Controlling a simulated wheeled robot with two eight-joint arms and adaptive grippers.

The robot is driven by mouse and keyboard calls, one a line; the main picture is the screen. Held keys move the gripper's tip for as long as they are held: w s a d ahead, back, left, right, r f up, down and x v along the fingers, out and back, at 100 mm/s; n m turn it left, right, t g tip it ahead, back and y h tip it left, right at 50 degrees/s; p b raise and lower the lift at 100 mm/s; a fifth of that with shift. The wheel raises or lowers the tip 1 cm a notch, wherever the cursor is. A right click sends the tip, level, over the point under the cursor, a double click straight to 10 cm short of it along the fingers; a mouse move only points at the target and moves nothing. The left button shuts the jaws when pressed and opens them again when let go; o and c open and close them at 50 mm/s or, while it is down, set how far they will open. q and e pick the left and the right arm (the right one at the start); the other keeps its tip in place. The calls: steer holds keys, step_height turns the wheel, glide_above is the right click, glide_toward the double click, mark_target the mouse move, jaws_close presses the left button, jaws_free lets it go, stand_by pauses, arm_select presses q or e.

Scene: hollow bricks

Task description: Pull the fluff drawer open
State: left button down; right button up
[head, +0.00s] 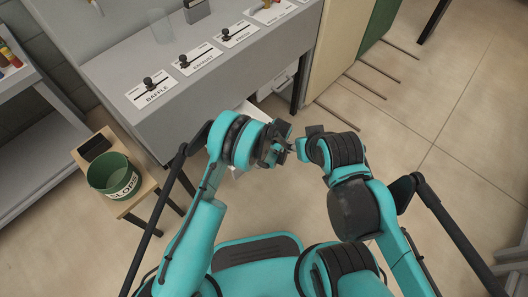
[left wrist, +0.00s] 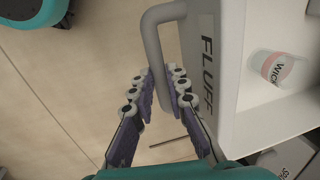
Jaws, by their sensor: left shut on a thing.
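The white fluff drawer (left wrist: 228,95) carries the label FLUFF on its front and fills the right half of the left wrist view. A grey bar handle (left wrist: 152,40) sticks out from the front. My left gripper (left wrist: 160,88) is shut on this handle, with its purple pads on either side of the bar. In the head view a white part of a drawer (head: 247,110) shows below the bench, mostly behind my left gripper (head: 278,150). My right gripper (head: 303,142) is close by; its fingers are not clear.
The grey bench (head: 215,85) carries labelled slider plates (head: 152,91). Another white drawer front (head: 283,79) is under it at the right. A green SLOPS bucket (head: 114,178) stands on a wooden stool at the left.

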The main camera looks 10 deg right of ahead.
arm_select(q)
steer(key=shift+s+d, duration=0.3)
steer(key=shift+s, duration=0.15)
steer(key=c, duration=1.5)
jaws_free()
step_height(320, 180, up, 10)
